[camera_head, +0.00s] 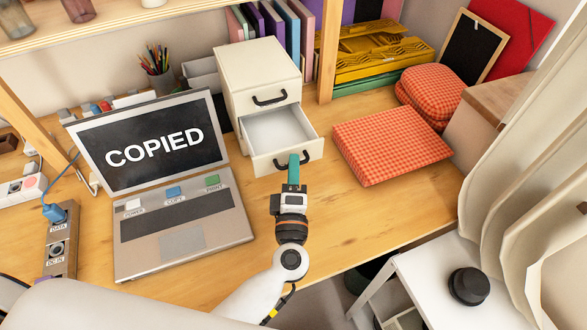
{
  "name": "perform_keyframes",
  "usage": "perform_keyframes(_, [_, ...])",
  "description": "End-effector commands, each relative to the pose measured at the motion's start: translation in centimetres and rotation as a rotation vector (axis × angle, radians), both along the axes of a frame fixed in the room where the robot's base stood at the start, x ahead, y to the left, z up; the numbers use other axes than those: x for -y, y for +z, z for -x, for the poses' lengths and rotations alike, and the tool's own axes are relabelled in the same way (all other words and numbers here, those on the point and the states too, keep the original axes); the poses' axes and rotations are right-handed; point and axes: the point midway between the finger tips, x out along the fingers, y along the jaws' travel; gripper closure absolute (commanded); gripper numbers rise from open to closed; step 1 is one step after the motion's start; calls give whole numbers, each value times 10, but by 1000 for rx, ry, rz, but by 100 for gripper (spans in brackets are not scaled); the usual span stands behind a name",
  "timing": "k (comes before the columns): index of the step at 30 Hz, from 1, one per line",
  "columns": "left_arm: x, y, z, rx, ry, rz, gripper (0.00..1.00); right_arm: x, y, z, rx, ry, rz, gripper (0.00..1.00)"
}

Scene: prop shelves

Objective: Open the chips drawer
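A cream cabinet (255,65) stands on the desk with two drawers, one above the other. Its upper drawer (275,96) is closed. Its lower drawer (290,148) is pulled out, and the part of its inside that shows looks empty. No label marks either one as the chips drawer. My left gripper (293,160) is at the lower drawer's dark handle (309,156). Its teal fingers overlap the middle of the handle and look closed together on it; the exact contact is hidden. My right gripper is not in view.
An open laptop (165,205) reading "COPIED" is left of the drawer. A red checked cushion (390,142) lies to the right. A wooden post (328,50) stands beside the cabinet. A white side table (430,275) is at lower right. The desk right of my gripper is clear.

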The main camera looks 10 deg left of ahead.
Motion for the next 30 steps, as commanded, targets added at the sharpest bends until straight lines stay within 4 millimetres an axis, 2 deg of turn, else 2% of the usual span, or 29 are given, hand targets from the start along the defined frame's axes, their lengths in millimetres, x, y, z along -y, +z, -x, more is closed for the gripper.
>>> perform_keyframes(5, [4,-7,22,-5,-1,2,69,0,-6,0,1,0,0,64])
perform_keyframes(12, [14,-16,72,-5,-1,2,69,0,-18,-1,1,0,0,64])
perform_keyframes(18, [21,-20,103,-4,-1,2,69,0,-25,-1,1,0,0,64])
perform_keyframes(24, [23,-20,115,-2,-1,0,69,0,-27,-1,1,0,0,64])
perform_keyframes(30, [23,-19,115,-1,-1,0,69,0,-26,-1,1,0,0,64])
